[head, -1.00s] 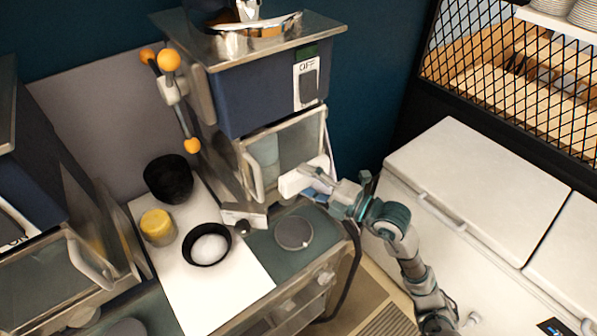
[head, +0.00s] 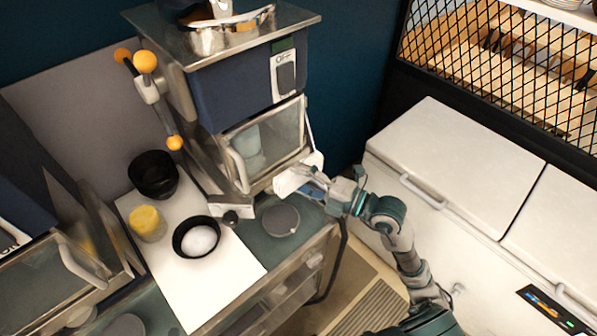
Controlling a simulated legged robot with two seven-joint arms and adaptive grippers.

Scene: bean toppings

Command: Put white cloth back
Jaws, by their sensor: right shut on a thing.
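My right gripper (head: 318,184) is at the lower right corner of the dark blue machine (head: 240,90), just under its clear door. It is shut on a white cloth (head: 297,178), which shows as a white shape at the fingers. A narrow white strip (head: 308,125) stands along the machine's right side above the gripper; I cannot tell whether it is part of the cloth. The fingertips are partly hidden. My left gripper does not show.
A white board (head: 212,285) lies on the counter with a black bowl of white contents (head: 197,237) and a yellow container (head: 147,223). An empty-looking black bowl (head: 153,176) stands behind. A round grey disc (head: 281,220) lies below the gripper. A white chest freezer (head: 450,165) is on the right.

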